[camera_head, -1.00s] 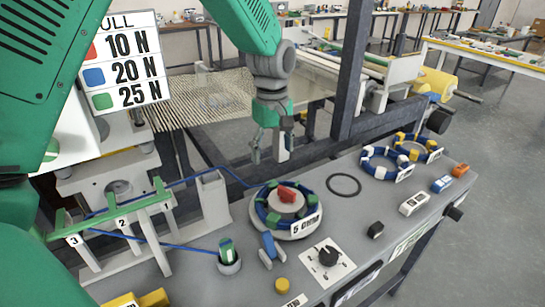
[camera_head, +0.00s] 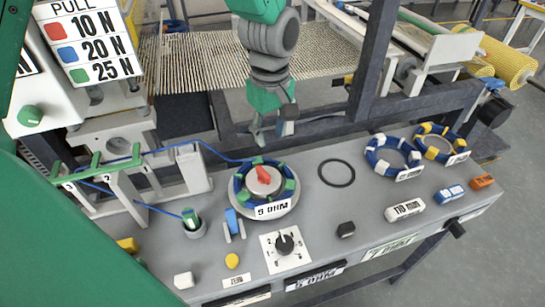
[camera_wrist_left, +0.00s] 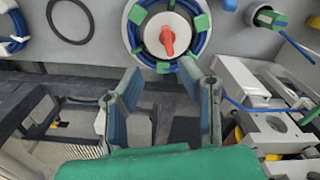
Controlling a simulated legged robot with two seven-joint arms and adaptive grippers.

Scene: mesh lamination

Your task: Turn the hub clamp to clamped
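The hub clamp is a red knob (camera_head: 263,174) on a pale round hub. A spool wound in blue with green blocks (camera_head: 240,188) surrounds it, behind a "5 OHM" label (camera_head: 272,210). In the left wrist view the red knob (camera_wrist_left: 167,40) points toward the fingers, at top centre. My left gripper (camera_head: 271,133) hangs just behind the spool, off the panel's back edge, fingers down. In the left wrist view its two fingers (camera_wrist_left: 163,88) are wide apart with nothing between them, and the knob lies beyond their tips. My right gripper is in neither view.
A blue line (camera_head: 205,147) runs from the spool to the green numbered guide (camera_head: 98,164) at left. A blue lever (camera_head: 232,222) and black dial (camera_head: 285,243) sit in front. Two more spools (camera_head: 392,152) (camera_head: 440,143) stand right. A dark upright post (camera_head: 374,65) rises behind the panel.

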